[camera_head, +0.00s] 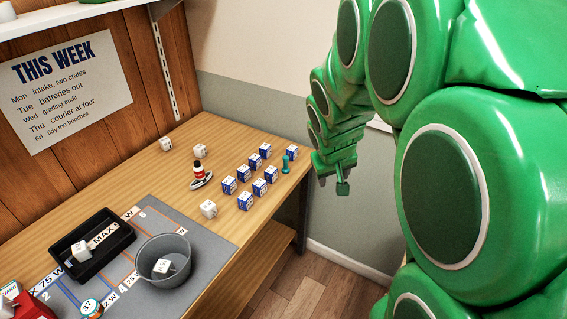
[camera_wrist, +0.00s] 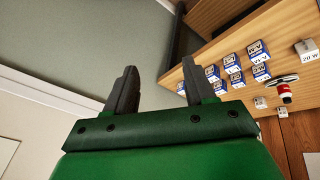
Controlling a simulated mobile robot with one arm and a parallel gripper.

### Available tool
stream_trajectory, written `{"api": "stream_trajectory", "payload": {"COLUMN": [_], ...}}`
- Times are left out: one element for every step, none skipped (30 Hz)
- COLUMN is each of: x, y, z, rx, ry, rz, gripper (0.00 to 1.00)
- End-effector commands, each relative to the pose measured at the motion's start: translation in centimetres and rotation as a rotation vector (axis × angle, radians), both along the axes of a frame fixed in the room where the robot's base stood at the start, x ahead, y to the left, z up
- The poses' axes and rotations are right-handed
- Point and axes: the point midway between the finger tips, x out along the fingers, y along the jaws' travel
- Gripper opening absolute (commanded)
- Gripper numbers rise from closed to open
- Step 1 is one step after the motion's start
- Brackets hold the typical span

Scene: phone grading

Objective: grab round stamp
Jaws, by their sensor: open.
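A small teal piece with a knob-like top (camera_head: 287,162), which looks like the round stamp, stands upright near the right edge of the wooden bench (camera_head: 185,140), beside the blue-and-white boxes. I cannot make it out in the wrist view. My gripper (camera_head: 334,187) is off the bench's right edge, to the right of the teal piece and apart from it. In the wrist view my gripper (camera_wrist: 157,80) has its two dark fingers spread wide, with nothing between them.
Several blue-and-white boxes (camera_head: 245,201) stand in rows left of the teal piece. A red-and-white lighthouse-like figure (camera_head: 199,171) and white cubes (camera_head: 208,209) are farther left. A grey bowl (camera_head: 164,253) and black tray (camera_head: 127,236) sit at front left. Space beyond the bench's right edge is clear.

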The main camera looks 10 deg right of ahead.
Motion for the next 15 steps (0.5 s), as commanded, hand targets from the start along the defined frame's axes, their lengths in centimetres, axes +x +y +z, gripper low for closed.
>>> {"api": "stream_trajectory", "payload": {"x": [1.5,2.4,3.6,4.5,5.4,6.4,7.3,8.1,9.1,10.0,10.7,11.7,12.5,13.2,14.1], "y": [-0.6,-0.9,-1.2,-1.5,-1.7,-2.0,-2.2,-2.4,-2.7,-2.8,-2.9,-3.1,-3.2,-3.3,-3.5], "z": [-0.7,-0.9,-1.2,-1.4,-1.6,-2.1,-2.4,-2.6,-3.0,-3.3,-3.7,-4.2,-4.5,-4.8,-5.3], "rx": [-0.006,-0.009,-0.014,-0.017,-0.019,-0.022,-0.023,-0.024,-0.026,-0.025,-0.024,-0.023,-0.022,-0.02,-0.017], "ry": [-0.02,-0.037,-0.057,-0.076,-0.091,-0.108,-0.125,-0.142,-0.159,-0.175,-0.189,-0.207,-0.224,-0.24,-0.257], "rz": [0.009,0.017,0.026,0.036,0.044,0.056,0.065,0.074,0.087,0.097,0.107,0.119,0.129,0.141,0.154], "gripper": [0.54,0.54,0.54,0.54,0.54,0.54,0.54,0.54,0.54,0.54,0.54,0.54,0.54,0.54,0.54]}}
